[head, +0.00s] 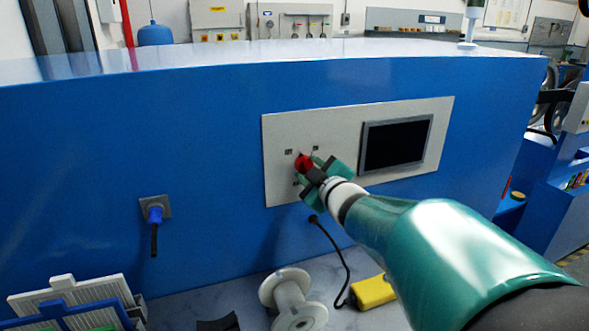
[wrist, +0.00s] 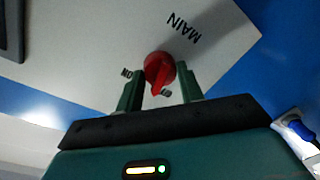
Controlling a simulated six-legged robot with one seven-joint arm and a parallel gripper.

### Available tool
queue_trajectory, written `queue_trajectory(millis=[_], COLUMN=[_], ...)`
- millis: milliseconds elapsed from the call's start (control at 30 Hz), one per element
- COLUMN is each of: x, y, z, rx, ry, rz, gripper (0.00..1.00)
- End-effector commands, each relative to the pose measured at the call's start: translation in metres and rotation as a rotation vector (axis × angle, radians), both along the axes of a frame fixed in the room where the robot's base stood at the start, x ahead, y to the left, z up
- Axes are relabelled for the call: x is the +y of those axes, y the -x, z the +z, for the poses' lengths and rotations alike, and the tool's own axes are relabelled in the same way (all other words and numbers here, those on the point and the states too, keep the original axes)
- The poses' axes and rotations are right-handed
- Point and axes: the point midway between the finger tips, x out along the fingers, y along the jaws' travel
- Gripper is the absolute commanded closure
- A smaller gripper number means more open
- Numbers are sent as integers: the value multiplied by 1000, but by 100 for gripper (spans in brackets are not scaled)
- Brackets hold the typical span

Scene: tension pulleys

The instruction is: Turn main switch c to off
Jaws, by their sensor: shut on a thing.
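Main switch c is a red rotary knob (head: 303,162) on the white panel (head: 283,131) of the blue machine. In the wrist view the red knob (wrist: 158,68) sits between my two green fingers, close under the printed word MAIN (wrist: 183,27). An ON label (wrist: 127,73) shows beside the left finger. The knob's ridge points down in that view, towards a small, partly hidden label (wrist: 167,92). My gripper (head: 313,171) is at the panel, shut on the knob; it also shows in the wrist view (wrist: 160,82). The fingers hide part of the knob's lower sides.
A dark screen (head: 396,144) is set in the panel right of the knob. A blue plug (head: 154,213) sits in a socket at the left. Below are a white spool (head: 291,292), a yellow box (head: 373,291) and a black cable (head: 344,263).

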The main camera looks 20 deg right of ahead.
Motion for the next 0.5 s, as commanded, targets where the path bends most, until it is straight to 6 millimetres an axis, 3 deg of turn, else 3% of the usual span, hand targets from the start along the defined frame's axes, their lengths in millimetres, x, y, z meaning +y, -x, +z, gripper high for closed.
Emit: queue_trajectory(millis=[500], x=[2], y=[0], z=[3], rx=[-3], ry=[438], rz=[2], gripper=[86])
